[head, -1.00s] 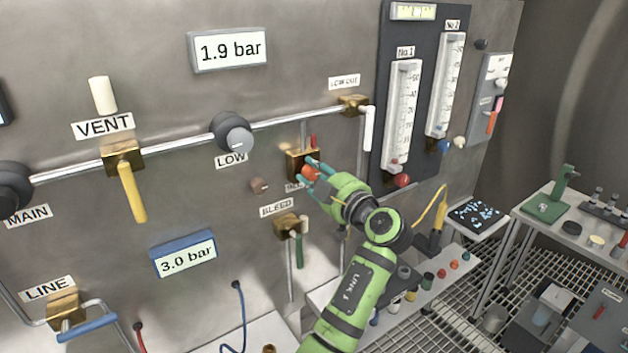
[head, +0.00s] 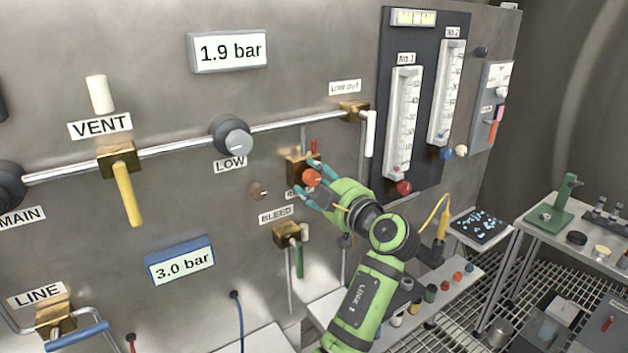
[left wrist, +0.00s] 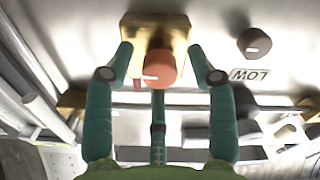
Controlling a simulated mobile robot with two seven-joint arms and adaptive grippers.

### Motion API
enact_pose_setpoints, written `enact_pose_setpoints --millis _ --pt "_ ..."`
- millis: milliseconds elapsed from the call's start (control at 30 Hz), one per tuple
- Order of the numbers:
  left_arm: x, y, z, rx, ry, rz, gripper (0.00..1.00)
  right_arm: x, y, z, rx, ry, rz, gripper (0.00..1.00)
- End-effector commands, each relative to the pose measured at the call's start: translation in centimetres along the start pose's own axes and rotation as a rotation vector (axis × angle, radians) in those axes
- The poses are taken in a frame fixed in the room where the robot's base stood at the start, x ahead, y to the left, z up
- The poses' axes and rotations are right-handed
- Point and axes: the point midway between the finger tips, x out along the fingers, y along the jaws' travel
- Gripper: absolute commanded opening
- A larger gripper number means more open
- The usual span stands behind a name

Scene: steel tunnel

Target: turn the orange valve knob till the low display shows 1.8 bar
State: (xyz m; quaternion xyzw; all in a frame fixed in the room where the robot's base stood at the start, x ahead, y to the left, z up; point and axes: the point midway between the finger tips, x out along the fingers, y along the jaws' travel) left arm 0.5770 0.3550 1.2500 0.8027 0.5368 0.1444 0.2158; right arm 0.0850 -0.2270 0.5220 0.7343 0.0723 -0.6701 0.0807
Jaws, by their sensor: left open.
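The orange valve knob (head: 311,177) sits on a brass block (head: 297,168) on the steel panel, right of and below the LOW regulator (head: 232,136). My left gripper (head: 311,180) is open, its teal fingers spread around the knob. In the left wrist view the knob (left wrist: 159,70) with its white mark lies between the fingertips, with a gap on both sides. The display above LOW (head: 228,50) reads 1.9 bar. A blue-framed display (head: 181,260) lower down reads 3.0 bar. My right gripper is not in view.
The BLEED valve (head: 288,235) with a green handle is just below the knob. The yellow VENT handle (head: 127,193) is at the left. Flow tubes with a red knob (head: 403,187) stand to the right. A bench with a green stand (head: 552,210) is at the far right.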

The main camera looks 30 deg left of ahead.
Motion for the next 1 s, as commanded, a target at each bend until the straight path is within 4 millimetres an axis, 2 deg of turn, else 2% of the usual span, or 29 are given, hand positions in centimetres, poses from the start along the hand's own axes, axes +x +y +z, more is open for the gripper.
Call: enact_pose_setpoints --millis 200,400,567,1000 --pt "-3.7 0.0 0.1 0.0 -0.004 0.002 0.56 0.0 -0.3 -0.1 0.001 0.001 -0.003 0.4" --pt "-6.3 0.0 0.1 0.0 -0.004 0.001 0.56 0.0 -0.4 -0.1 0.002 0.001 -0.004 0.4" --pt "-6.9 -0.1 0.0 0.0 -0.001 -0.001 0.56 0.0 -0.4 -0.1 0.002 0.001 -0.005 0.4" --pt "-6.8 0.0 0.0 0.001 -0.002 0.0 0.56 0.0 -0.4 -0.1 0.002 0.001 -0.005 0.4"
